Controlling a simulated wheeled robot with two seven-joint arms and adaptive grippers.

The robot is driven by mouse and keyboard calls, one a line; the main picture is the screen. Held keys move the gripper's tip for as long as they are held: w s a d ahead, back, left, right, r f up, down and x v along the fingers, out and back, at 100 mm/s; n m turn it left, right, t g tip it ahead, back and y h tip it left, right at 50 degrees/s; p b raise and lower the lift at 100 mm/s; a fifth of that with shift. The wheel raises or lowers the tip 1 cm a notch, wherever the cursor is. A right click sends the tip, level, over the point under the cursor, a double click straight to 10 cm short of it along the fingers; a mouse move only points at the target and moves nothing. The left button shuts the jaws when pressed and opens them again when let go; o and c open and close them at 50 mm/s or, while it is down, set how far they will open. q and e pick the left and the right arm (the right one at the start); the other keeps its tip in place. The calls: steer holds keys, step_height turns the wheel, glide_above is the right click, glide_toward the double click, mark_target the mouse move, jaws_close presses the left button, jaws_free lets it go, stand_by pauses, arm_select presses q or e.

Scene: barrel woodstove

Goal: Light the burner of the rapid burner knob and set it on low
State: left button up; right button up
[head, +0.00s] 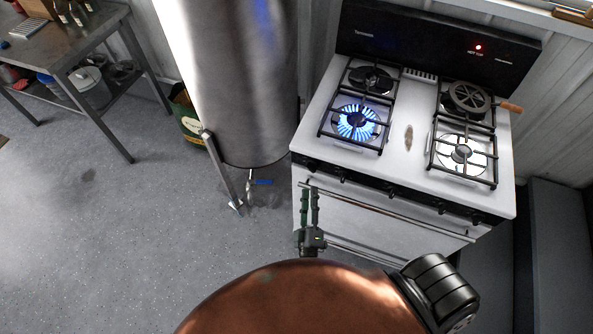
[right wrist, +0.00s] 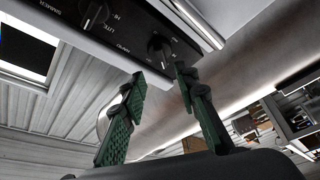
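The white gas stove (head: 409,165) stands at the right of the head view. Its front left burner (head: 358,122) burns with a broad ring of blue flame. The front right burner (head: 461,153) shows no flame. Several dark knobs line the black front panel (head: 395,188). My right gripper (head: 310,190) is in front of the stove's left end, below the panel. In the right wrist view its green fingers (right wrist: 160,82) are apart and empty. A black knob (right wrist: 160,50) lies just beyond the fingertips, apart from them. I cannot read its label clearly. My left gripper is not in view.
A tall metal cylinder (head: 232,80) on legs stands close left of the stove. An oven handle bar (head: 390,212) crosses below the knobs. The grey floor (head: 130,230) at left is clear.

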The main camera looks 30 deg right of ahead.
mark_target(311, 171)
steer(key=p+x, duration=0.1)
steer(key=x, duration=0.6)
steer(key=shift+w+d, duration=0.3)
steer(key=shift+c, duration=0.7)
jaws_close()
